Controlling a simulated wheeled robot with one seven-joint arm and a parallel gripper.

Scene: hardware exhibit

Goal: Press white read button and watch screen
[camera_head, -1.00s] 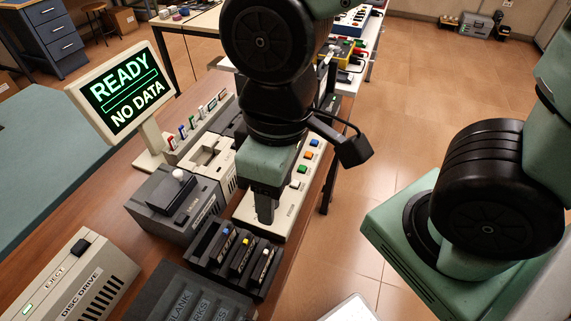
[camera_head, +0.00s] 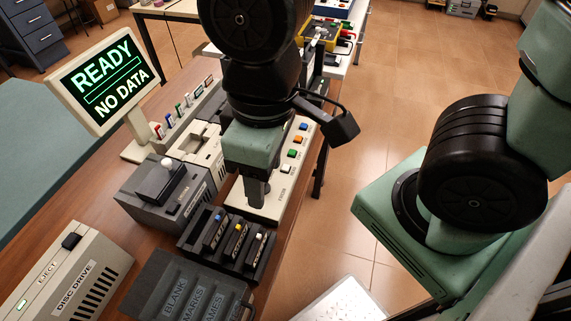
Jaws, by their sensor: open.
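The screen (camera_head: 104,77) stands at the left and reads "READY" and "NO DATA" in green. A dark grey box (camera_head: 150,205) on the brown table has a round white button (camera_head: 167,165) on top. I cannot read this box's label. My gripper (camera_head: 253,194) points down to the right of the box, over the near part of a pale panel (camera_head: 272,205) with blue, orange and green buttons. The gripper is open; its fingers overlap in this view, so the gap is hidden. I cannot tell whether the fingertips touch the panel.
A dark rack (camera_head: 200,258) with several coloured-tipped cartridges stands in front of the gripper. A disc drive (camera_head: 78,270) with an eject button and a dark labelled tray (camera_head: 160,290) are nearer.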

